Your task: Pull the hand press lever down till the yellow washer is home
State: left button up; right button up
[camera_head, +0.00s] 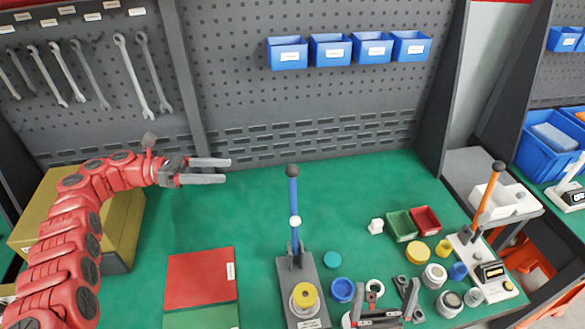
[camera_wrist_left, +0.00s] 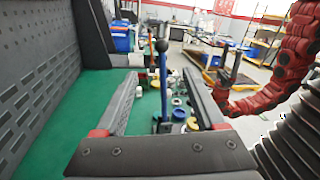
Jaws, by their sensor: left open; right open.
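The hand press (camera_head: 307,277) stands on the green table at front centre. Its blue lever (camera_head: 293,205) is upright, with a dark knob on top and a white ball partway down. The yellow washer (camera_head: 304,295) sits on the press base in front of the lever; how deeply it is seated I cannot tell. My left gripper (camera_head: 226,171) is open and empty, left of the lever and apart from it. In the left wrist view the lever (camera_wrist_left: 163,85) shows between the fingers, beyond their tips. My right gripper (camera_head: 392,288) is open at the bottom edge, right of the press.
A red mat (camera_head: 200,278) lies left of the press. Small jars, caps and a green bin (camera_head: 402,225) crowd the right side. An orange-handled device (camera_head: 482,245) stands further right. A yellow box (camera_head: 122,215) sits at left. The table behind the lever is clear.

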pick_arm(q)
jog(key=p, duration=0.5)
send_near(292, 171)
jog(key=d, duration=0.6)
jog(key=w+d+f, duration=0.1)
jog(key=d, duration=0.2)
jog(key=shift+d, duration=0.15)
jog(key=shift+w+d+f, duration=0.1)
jog(key=shift+d+f, duration=0.05)
jog(key=shift+d, duration=0.3)
grip_shut()
dwell(0.3)
